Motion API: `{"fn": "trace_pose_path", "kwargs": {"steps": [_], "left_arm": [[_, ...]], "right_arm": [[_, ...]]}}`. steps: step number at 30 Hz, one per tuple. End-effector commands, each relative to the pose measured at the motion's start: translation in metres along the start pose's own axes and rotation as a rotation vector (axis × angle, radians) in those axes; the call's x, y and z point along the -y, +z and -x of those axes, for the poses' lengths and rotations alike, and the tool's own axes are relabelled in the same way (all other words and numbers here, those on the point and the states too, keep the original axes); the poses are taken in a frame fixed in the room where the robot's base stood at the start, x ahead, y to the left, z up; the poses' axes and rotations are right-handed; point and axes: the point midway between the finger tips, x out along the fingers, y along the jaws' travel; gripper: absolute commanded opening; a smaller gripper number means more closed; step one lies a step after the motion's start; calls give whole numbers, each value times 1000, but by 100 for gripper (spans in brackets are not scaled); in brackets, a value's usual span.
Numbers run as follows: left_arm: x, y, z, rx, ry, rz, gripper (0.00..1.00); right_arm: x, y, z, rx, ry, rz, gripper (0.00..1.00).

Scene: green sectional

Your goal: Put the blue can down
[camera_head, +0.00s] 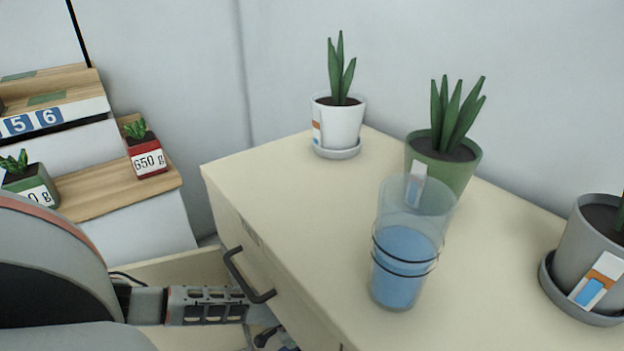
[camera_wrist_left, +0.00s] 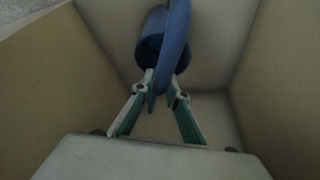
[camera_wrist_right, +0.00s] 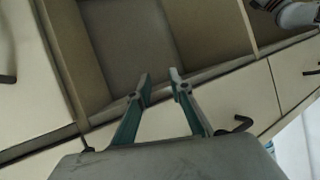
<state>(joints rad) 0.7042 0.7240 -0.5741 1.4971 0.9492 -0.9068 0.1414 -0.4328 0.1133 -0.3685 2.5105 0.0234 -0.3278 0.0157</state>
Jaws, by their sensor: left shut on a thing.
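The blue can (camera_wrist_left: 152,44) shows in the left wrist view, a round open vessel with a long curved blue part (camera_wrist_left: 176,40) running across its front. My left gripper (camera_wrist_left: 163,84) is shut on this curved part. The can is low between the pale walls of an open drawer (camera_wrist_left: 248,70); I cannot tell whether it touches the bottom. In the head view the can is not clearly visible. My right gripper (camera_wrist_right: 160,74) is open and empty in the right wrist view, in front of an open drawer (camera_wrist_right: 125,40) and a cabinet front.
The cabinet top (camera_head: 270,185) bears a clear cup of blue liquid (camera_head: 398,275), a white-potted plant (camera_head: 342,125), a green-potted plant (camera_head: 440,165) and a grey pot (camera_head: 590,245). A dark drawer handle (camera_head: 248,280) sticks out. Wooden steps (camera_head: 110,195) with labelled small plants stand left.

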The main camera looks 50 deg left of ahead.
Motion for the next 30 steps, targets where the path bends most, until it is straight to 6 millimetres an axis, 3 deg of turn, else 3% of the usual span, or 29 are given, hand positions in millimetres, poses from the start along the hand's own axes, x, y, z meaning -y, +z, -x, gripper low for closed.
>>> {"fn": "trace_pose_path", "kwargs": {"steps": [2,3,5,16,20,22,30], "left_arm": [[0,-1,-2,-3,-1,1,0],[0,1,-2,-1,0,0,19],[0,0,-2,-1,0,0,31],[0,-1,0,-1,-1,-1,31],[2,-7,14,-6,-3,-3,31],[3,-11,25,-11,-5,-4,31],[2,51,44,-2,-3,-3,31]], "right_arm": [[0,1,0,1,-1,-4,21],[1,1,0,0,-1,-6,21],[1,1,0,0,-2,-6,21],[2,0,1,-1,-5,-2,21],[0,-11,1,-17,-3,27,21],[-10,-16,3,-9,15,95,21],[-21,-1,7,38,33,146,21]]}}
